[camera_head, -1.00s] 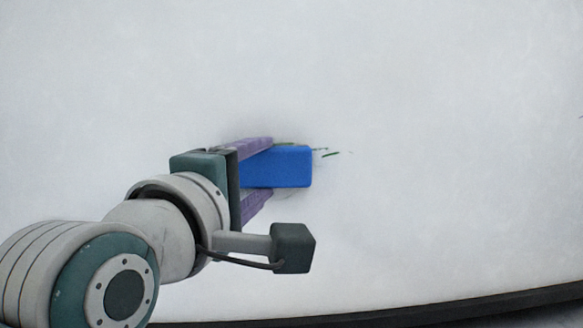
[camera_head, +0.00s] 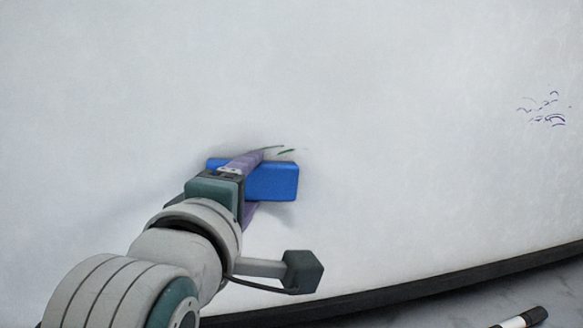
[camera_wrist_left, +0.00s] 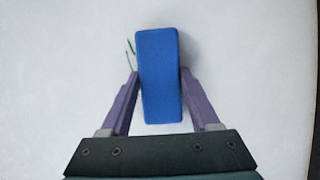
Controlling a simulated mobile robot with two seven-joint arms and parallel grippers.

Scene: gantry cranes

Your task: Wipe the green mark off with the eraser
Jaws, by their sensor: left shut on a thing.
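My left gripper (camera_head: 250,187) is shut on the blue eraser (camera_head: 276,182), its purple fingers on either side. The eraser is at the whiteboard (camera_head: 400,130); I cannot tell for certain whether it touches the surface. A small remnant of the green mark (camera_head: 286,151) shows just above the eraser in the head view. In the left wrist view the eraser (camera_wrist_left: 160,80) sits between the fingers, and a bit of the green mark (camera_wrist_left: 129,49) shows beside its upper left edge. Any green under the eraser is hidden. My right gripper is not in view.
A blue-purple scribble (camera_head: 546,110) is on the board at the right. The board's dark frame edge (camera_head: 400,292) runs along the bottom. A black-and-white marker (camera_head: 524,318) lies on a grey surface at the lower right.

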